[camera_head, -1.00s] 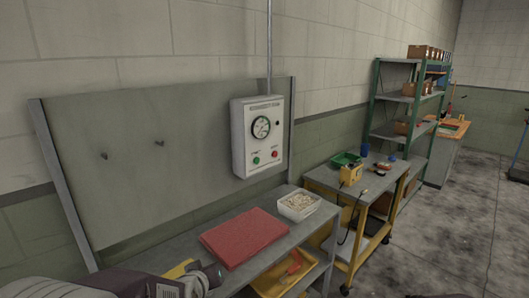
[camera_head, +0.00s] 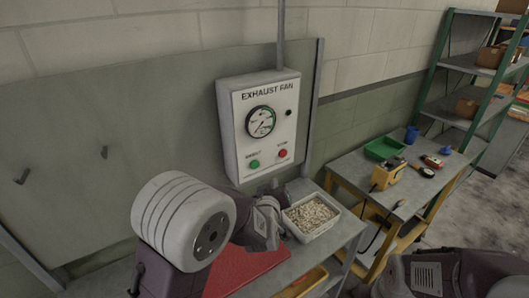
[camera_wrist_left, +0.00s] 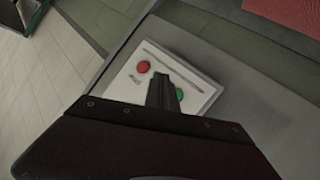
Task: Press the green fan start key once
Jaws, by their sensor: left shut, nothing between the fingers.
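The white exhaust fan box (camera_head: 265,125) is on the wall panel, with a round gauge above two keys. The green start key (camera_head: 254,164) is at its lower left and the red key (camera_head: 283,153) at its lower right. My left gripper (camera_head: 277,186) is below the keys in the head view, shut and empty. In the left wrist view, the shut fingertips (camera_wrist_left: 164,78) point toward the box face (camera_wrist_left: 150,72), close beside the green key (camera_wrist_left: 180,94), partly covering it. Contact cannot be told. My right arm is at the lower right; its fingers cannot be made out.
A white bin of small pale pieces (camera_head: 312,214) and a red mat (camera_head: 245,266) are on the bench below the box. A yellow cart (camera_head: 350,172) with a green tray (camera_head: 384,148) stands to the right. A vertical conduit (camera_head: 281,30) runs above the box.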

